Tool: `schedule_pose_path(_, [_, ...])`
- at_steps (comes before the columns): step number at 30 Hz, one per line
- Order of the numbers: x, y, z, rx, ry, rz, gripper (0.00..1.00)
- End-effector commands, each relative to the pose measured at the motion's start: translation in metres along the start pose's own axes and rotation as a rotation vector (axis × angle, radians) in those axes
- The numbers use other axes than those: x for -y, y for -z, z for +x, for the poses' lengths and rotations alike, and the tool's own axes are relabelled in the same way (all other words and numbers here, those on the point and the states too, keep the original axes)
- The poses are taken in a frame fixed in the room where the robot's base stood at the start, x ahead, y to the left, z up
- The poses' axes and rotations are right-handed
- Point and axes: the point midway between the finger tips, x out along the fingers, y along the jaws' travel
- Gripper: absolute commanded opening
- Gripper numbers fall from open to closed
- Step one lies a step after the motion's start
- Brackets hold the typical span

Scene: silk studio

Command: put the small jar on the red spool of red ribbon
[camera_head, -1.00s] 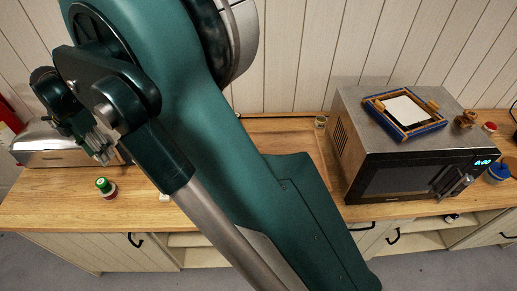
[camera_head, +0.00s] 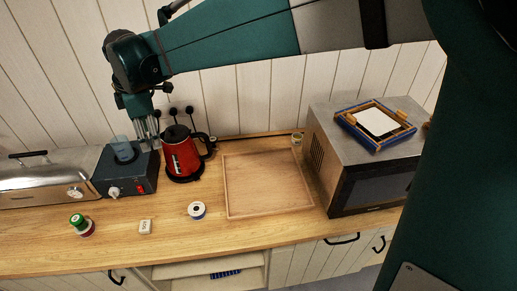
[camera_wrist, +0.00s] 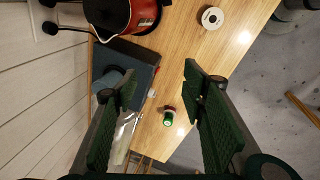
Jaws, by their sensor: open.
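A small jar (camera_head: 297,139) stands at the back of the counter, close to the microwave's left side. At the front left, a red and white spool (camera_head: 88,231) lies low on the wood with a green-topped round piece (camera_head: 77,219) against it. I cannot tell whether the green piece rests on the spool or beside it. The green piece also shows in the wrist view (camera_wrist: 168,122), with red at its edge. My gripper (camera_head: 147,129) hangs above the blue-grey box, near the kettle. Its fingers (camera_wrist: 160,80) are apart, with nothing held between them.
A red kettle (camera_head: 184,158) and a blue-grey box (camera_head: 138,174) with a glass vessel (camera_head: 123,150) stand below my gripper. A wooden tray (camera_head: 265,185) lies bare left of the microwave (camera_head: 370,185).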

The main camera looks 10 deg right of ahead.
Motion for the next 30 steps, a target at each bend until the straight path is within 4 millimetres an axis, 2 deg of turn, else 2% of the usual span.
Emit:
schedule_pose_path(3, [0.013,-0.035,-0.016,0.001,-0.024,0.108,0.42])
schedule_pose_path(12, [0.050,-0.111,-0.050,-0.003,-0.088,0.383,0.42])
schedule_pose_path(21, [0.098,-0.178,-0.075,-0.015,-0.155,0.657,0.42])
schedule_pose_path(30, [0.152,-0.235,-0.091,-0.035,-0.226,0.927,0.42])
